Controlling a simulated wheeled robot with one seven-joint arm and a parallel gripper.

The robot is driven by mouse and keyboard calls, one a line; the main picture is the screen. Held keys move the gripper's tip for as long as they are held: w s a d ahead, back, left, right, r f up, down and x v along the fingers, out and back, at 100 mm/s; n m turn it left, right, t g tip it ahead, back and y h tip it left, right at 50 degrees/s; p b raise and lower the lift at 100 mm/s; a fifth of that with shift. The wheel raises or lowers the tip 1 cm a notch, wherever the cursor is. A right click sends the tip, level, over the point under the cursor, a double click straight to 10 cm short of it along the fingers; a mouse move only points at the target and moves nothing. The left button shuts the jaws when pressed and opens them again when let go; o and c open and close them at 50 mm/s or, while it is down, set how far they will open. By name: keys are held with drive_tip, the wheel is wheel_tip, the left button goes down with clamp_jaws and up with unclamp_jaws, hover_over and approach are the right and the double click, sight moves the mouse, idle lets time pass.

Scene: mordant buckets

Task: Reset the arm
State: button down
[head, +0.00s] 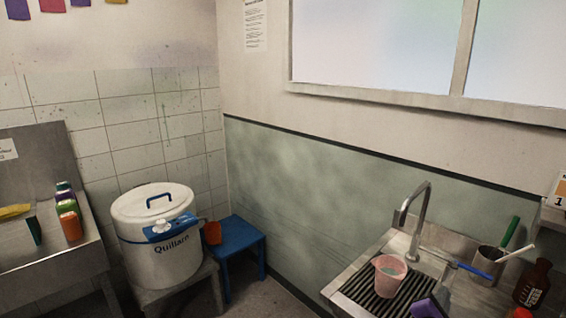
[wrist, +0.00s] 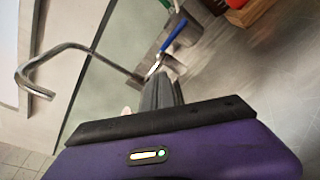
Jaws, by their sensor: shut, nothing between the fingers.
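My gripper (wrist: 160,80) is shut and empty, its grey fingers together ahead of the purple wrist body in the wrist view. In the head view my gripper (head: 449,270) reaches in from the bottom right over the steel sink unit, just right of the pink cup. The pink cup (head: 388,281) stands upright on the dark ribbed drainer (head: 368,296), apart from my fingers as far as I can see. A blue-handled tool (head: 474,271) lies close beyond my fingertips in the head view.
A curved tap (head: 424,205) rises behind the cup. A metal pot (head: 491,259) with handled tools and a brown bottle (head: 533,284) stand at right. Open space lies above the sink unit.

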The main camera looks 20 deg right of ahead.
drive_tip(key=a+f+m+t+y, duration=0.1)
drive_tip(key=a, duration=0.3)
drive_tip(key=a+f+m+t+y, duration=0.1)
drive_tip(key=a+m+t+y, duration=0.1)
drive_tip(key=a, duration=0.2)
drive_tip(key=s+a+f+m+t+y, duration=0.1)
drive_tip(key=a+m, duration=0.1)
drive_tip(key=a, duration=0.2)
drive_tip(key=shift+t+y, duration=0.3)
drive_tip(key=shift+t, duration=0.1)
drive_tip(key=s+a+m+t+y, duration=0.2)
drive_tip(key=s+a+m+y, duration=0.3)
drive_tip(key=a, duration=0.6)
drive_tip(key=s+a+r+m+y, duration=0.1)
drive_tip(key=s+a, duration=0.3)
drive_tip(key=s, duration=0.4)
drive_tip(key=s+a+r+m+y+b, duration=0.1)
drive_tip(key=s+a+m+y, duration=0.1)
drive_tip(key=s, duration=0.7)
drive_tip(key=s+a+r+m+y, duration=0.2)
drive_tip(key=s+a, duration=0.5)
drive_tip(key=s, duration=0.1)
drive_tip(key=shift+s+m, duration=0.35)
drive_tip(key=shift+m, duration=0.05)
